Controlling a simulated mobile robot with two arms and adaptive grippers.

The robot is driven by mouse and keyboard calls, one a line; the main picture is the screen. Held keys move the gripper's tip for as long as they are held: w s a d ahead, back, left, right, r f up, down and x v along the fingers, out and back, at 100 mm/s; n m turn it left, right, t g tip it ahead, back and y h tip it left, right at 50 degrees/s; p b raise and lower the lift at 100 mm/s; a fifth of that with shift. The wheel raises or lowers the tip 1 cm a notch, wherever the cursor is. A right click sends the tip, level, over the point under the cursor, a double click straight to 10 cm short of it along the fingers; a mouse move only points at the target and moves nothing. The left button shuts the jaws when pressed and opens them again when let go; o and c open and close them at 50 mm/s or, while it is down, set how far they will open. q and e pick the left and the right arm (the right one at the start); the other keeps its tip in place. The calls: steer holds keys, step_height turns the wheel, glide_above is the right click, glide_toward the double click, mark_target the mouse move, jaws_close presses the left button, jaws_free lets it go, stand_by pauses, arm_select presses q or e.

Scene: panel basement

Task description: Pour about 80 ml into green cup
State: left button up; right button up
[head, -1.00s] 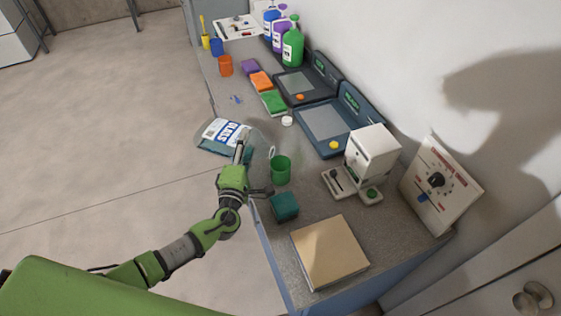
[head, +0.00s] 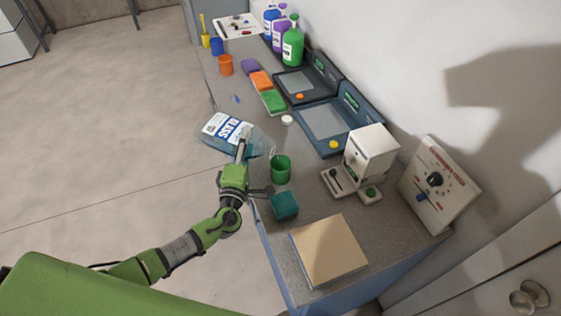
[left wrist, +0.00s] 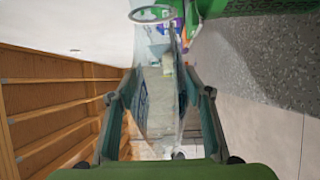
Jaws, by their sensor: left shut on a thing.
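A clear bottle with a white and blue "GLASS" label (head: 225,129) and bluish contents is tipped over at the counter's left edge. Its narrow end points right toward the green cup. My left gripper (head: 241,152) is shut on the bottle, and the left wrist view shows the bottle (left wrist: 158,100) between the two fingers. The green cup (head: 281,170) stands upright on the counter, just right of the gripper; part of a green surface, likely the cup (left wrist: 250,8), shows in the left wrist view. The cup's fill level and any stream are too small to tell. My right gripper is not in view.
A white device (head: 369,155) and a dark-blue scale (head: 322,122) stand to the right. Sponges, cups and bottles stand farther back. A small white cap (head: 287,120) lies behind the cup.

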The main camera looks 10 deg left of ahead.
arm_select(q)
steer(key=shift+d+r+m, duration=0.1)
steer(key=shift+r+m, duration=0.2)
steer(key=shift+r, duration=0.05)
stand_by(0.5)
steer(key=shift+a, duration=0.25)
steer(key=shift+w+a+r+m+p, duration=0.1)
steer(key=shift+a+r+m+p, duration=0.05)
steer(key=shift+r+m+p, duration=0.3)
stand_by(2.4)
steer(key=shift+f, duration=0.2)
